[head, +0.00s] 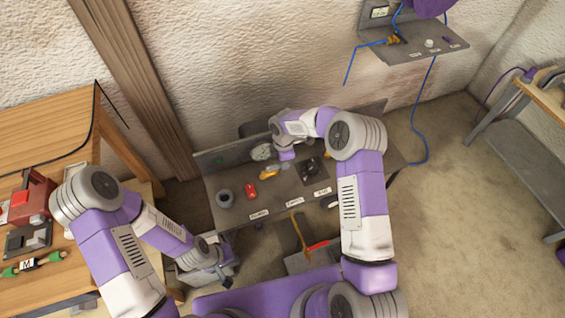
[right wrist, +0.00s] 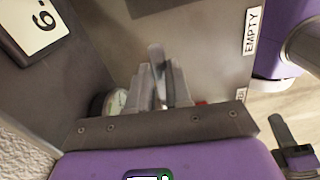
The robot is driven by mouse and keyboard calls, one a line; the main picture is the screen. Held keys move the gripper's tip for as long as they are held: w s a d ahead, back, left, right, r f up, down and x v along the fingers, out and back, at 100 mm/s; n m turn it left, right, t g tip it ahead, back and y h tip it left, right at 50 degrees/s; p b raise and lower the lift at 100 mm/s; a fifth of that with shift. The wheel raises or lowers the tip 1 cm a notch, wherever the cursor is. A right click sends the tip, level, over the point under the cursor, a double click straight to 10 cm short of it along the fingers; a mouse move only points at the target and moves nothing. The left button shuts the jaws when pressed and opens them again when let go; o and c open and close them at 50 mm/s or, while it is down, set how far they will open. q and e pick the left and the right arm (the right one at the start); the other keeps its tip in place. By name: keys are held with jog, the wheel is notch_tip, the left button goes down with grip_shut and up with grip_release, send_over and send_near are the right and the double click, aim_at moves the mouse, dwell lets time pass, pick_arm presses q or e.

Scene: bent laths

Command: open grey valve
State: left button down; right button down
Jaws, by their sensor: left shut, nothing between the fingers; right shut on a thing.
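A grey lever (right wrist: 156,56), which looks like the grey valve's handle, stands up between the fingers of my right gripper (right wrist: 160,82) in the right wrist view. The right gripper is shut on it. In the head view my right gripper (head: 286,154) is over the back of the grey bench (head: 232,222), beside a round gauge (head: 262,152), and hides the valve. The gauge also shows at the left of the fingers in the wrist view (right wrist: 115,102). My left gripper (head: 226,283) is low at the bench's front left, shut and empty.
On the bench are a dark round part (head: 225,198), a red part (head: 251,190), a yellow part (head: 268,173) and a black part (head: 310,167). A wooden table (head: 60,135) stands left. A wall shelf (head: 425,52) with blue cable is at upper right. Floor on the right is clear.

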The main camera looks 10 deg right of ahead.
jog(key=shift+w+n, duration=0.3)
jog(key=shift+n, duration=0.1)
dwell(0.3)
jog(key=c, duration=1)
grip_release()
jog(key=shift+c, duration=0.2)
notch_tip(320, 180, up, 8)
jog(key=shift+f+p, duration=0.15)
jog(key=shift+p, duration=0.8)
